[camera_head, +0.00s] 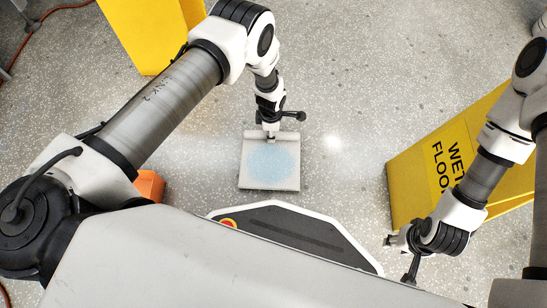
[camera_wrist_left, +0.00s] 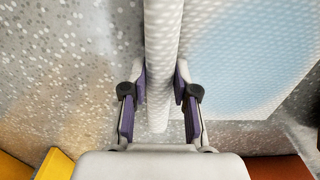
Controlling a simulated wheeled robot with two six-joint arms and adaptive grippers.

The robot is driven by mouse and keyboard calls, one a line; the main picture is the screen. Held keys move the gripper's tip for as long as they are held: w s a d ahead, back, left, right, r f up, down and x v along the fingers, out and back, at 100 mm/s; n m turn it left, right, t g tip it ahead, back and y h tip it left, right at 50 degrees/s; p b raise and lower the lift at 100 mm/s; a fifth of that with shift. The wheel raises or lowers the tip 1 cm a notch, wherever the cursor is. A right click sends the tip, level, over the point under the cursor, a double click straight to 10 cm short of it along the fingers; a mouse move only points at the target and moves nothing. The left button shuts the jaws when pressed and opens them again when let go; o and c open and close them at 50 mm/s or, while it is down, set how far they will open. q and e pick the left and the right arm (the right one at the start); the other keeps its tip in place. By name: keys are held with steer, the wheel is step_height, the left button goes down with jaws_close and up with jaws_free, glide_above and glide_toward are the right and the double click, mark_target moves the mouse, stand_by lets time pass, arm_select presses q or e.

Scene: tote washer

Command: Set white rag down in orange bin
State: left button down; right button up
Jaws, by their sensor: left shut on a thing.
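The white rag (camera_head: 270,181) has a large pale blue round patch. My left gripper (camera_head: 270,137) is shut on its far edge, and the rag spreads out flat toward me in the head view. In the left wrist view, a rolled white edge of the rag (camera_wrist_left: 160,55) sits between the purple finger pads of my left gripper (camera_wrist_left: 158,88). The orange bin (camera_head: 150,185) shows at the left, mostly hidden behind my left arm. The rag is apart from it. My right gripper (camera_head: 396,241) is at the lower right, away from the rag; its jaw opening is too small to make out.
A yellow wet-floor sign (camera_head: 428,165) stands at the right, near my right arm. Another yellow thing (camera_head: 148,32) stands at the upper left behind my left arm. A reddish hose (camera_head: 52,12) lies at the top left. The speckled floor around the rag is clear.

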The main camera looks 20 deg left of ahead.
arm_select(q)
steer(key=shift+r+p, duration=1.35)
steer(key=shift+r, duration=1.05)
